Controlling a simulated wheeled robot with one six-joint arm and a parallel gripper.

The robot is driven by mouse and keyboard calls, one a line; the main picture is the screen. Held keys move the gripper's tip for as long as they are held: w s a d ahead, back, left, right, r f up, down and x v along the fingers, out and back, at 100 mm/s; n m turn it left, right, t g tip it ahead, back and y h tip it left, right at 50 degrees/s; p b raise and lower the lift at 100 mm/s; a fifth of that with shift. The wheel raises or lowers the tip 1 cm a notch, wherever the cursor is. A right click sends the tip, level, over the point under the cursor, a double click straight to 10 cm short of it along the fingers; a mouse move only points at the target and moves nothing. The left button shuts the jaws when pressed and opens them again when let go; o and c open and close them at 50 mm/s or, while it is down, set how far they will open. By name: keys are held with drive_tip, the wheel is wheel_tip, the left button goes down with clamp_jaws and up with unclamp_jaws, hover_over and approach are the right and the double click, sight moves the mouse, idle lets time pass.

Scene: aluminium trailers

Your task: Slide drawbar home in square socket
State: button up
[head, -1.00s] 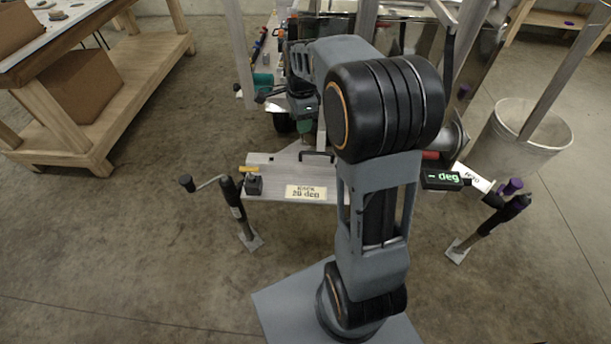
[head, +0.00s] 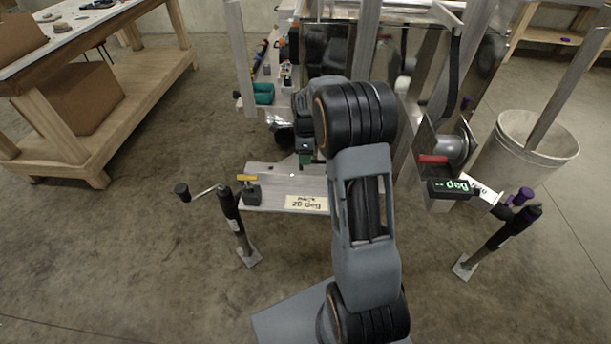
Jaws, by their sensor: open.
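My gripper (head: 306,157) points down over the back edge of a pale metal plate (head: 278,196), behind my forearm. Its fingertips are small and dark, and nothing shows between them. The plate carries a label reading "20 deg" (head: 306,203). Aluminium trailer bars (head: 362,45) stand behind my arm. I cannot tell for certain which bar is the drawbar. The square socket cannot be made out; it may be behind my arm.
A black box with a green "deg" display (head: 456,187) is at right, near a red handle (head: 432,160). Crank jacks stand at left (head: 235,222) and right (head: 497,236). A whitish bin (head: 522,152) and a wooden bench (head: 140,85) flank the trailer.

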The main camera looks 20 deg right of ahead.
sight(306, 170)
wheel_tip(306, 170, down, 5)
drive_tip(key=shift+f+b, duration=0.1)
drive_tip(key=shift+b, duration=0.55)
clamp_jaws()
idle(0.9)
